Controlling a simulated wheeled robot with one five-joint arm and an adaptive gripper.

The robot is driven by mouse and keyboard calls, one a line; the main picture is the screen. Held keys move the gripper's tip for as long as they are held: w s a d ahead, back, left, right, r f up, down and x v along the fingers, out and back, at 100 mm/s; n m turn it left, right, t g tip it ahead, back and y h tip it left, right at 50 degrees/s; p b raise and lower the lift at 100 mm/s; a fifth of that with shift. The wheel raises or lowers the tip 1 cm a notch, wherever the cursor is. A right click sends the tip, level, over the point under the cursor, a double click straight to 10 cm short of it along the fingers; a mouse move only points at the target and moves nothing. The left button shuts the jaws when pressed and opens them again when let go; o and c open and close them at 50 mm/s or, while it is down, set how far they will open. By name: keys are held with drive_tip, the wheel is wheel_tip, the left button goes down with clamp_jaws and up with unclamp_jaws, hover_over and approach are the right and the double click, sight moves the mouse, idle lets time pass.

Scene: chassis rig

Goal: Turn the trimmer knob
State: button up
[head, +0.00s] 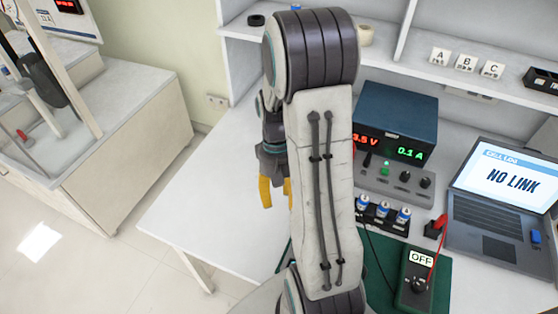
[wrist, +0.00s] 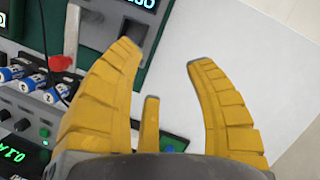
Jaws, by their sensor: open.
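My gripper (head: 276,193) is open, its yellow fingers hanging left of my forearm above the white bench. In the wrist view the open fingers (wrist: 162,55) spread with nothing between their tips. I cannot surely identify the trimmer knob. A small blue part (wrist: 174,143) on a green piece (wrist: 183,128) shows between the finger bases in the wrist view, partly hidden by my gripper. The power supply (head: 397,110) has round dark knobs on its grey front panel and reads 0.1 A. My arm hides part of the bench in the head view.
A battery holder (head: 382,224) with several blue cells stands before the supply. A meter showing OFF (head: 415,270) lies on a green mat (head: 438,258). A laptop (head: 500,190) reading NO LINK is at right. The bench's left part (head: 205,205) is clear.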

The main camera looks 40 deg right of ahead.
drive_tip(key=shift+m, duration=0.8)
drive_tip(key=w+d+f, duration=0.2)
drive_tip(key=w+f, duration=0.1)
drive_tip(key=w+d+f, duration=0.3)
drive_tip(key=f, duration=0.1)
drive_tip(key=w+d+f, duration=0.3)
drive_tip(key=w, duration=0.1)
drive_tip(key=shift+d+f, duration=0.2)
drive_tip(key=shift+f, duration=0.1)
drive_tip(key=w+d+r+t, duration=0.1)
drive_tip(key=w, duration=0.2)
drive_tip(key=w+d+t+h, duration=0.1)
drive_tip(key=w+d, duration=0.1)
drive_tip(key=w, duration=0.1)
drive_tip(key=w+d+r+t, duration=0.1)
drive_tip(key=w+d, duration=0.1)
drive_tip(key=w, duration=0.1)
drive_tip(key=shift+w+r+m, duration=0.15)
drive_tip(key=shift+r+m, duration=0.2)
drive_tip(key=shift+m, duration=0.05)
drive_tip(key=shift+w+d, duration=0.2)
drive_tip(key=shift+w, duration=0.05)
drive_tip(key=shift+f+m+p, duration=0.4)
drive_tip(key=shift+f, duration=0.2)
drive_tip(key=shift+f+p, duration=0.5)
drive_tip(key=shift+f, duration=2.55)
clamp_jaws()
